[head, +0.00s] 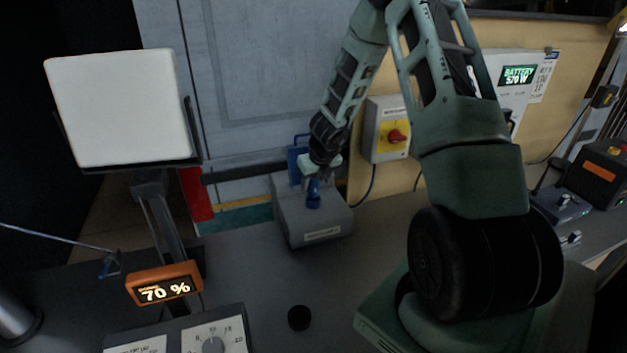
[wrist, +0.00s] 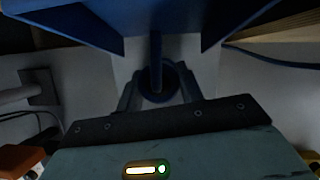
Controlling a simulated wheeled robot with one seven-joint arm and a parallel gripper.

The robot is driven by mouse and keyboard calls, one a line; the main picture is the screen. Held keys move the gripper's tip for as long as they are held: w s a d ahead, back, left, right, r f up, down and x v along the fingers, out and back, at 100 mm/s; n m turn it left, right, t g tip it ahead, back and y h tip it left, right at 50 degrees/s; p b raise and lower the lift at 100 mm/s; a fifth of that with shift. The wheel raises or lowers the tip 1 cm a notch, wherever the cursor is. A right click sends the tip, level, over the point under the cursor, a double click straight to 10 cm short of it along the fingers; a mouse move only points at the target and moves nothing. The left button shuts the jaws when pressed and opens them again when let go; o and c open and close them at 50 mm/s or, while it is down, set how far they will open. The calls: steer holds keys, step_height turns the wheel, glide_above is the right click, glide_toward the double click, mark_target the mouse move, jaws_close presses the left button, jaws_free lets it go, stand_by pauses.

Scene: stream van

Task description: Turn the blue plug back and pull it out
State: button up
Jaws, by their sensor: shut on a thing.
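The blue plug (head: 314,193) is on the sloped front of a grey box (head: 300,228) that stands on the bench. My gripper (head: 318,175) is at the plug, reaching down from above. In the wrist view the blue plug (wrist: 157,78) sits between my two fingers (wrist: 158,95), which are shut on it. A blue cable (head: 371,185) hangs by the wall to the right of the box. Whether the plug is fully seated in its socket cannot be told.
A blue bracket-like part (head: 297,150) stands behind the box. A red and yellow switch (head: 396,136) is on the wall to the right. A lit white panel (head: 120,108) stands at the left, above an orange 70 % display (head: 164,285). A black round knob (head: 299,318) lies on the bench in front.

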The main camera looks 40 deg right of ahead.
steer(key=shift+r, duration=0.2)
steer(key=shift+r+p, duration=1.35)
steer(key=shift+p, duration=0.05)
